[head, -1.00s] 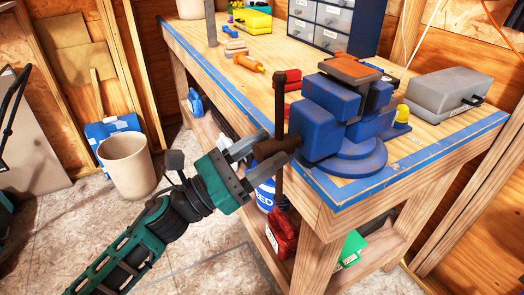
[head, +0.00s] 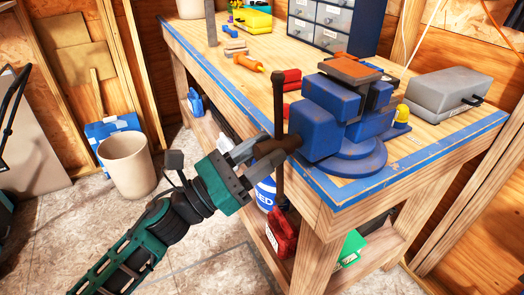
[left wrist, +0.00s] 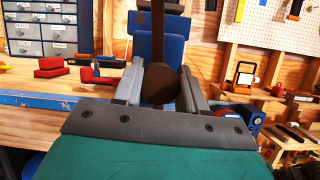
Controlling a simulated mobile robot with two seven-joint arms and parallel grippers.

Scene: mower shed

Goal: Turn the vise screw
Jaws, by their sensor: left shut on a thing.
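The blue vise (head: 345,112) stands on the front corner of the workbench. Its dark brown screw (head: 276,149) sticks out to the left, past the bench edge. A long dark handle bar (head: 278,105) passes through the screw head and stands nearly upright. My left gripper (head: 262,150) is shut on the screw head, with a finger on each side. In the left wrist view the round screw end (left wrist: 187,90) sits between the fingers, with the bar behind it. The lower end of the bar hangs below the gripper. My right gripper is not in view.
The workbench (head: 465,122) has a blue taped edge. A grey case (head: 447,86) lies right of the vise; an orange-handled tool (head: 248,62) and a red block (head: 287,78) lie behind. A red can (head: 281,232) is on the lower shelf. A beige bin (head: 127,165) stands on the floor.

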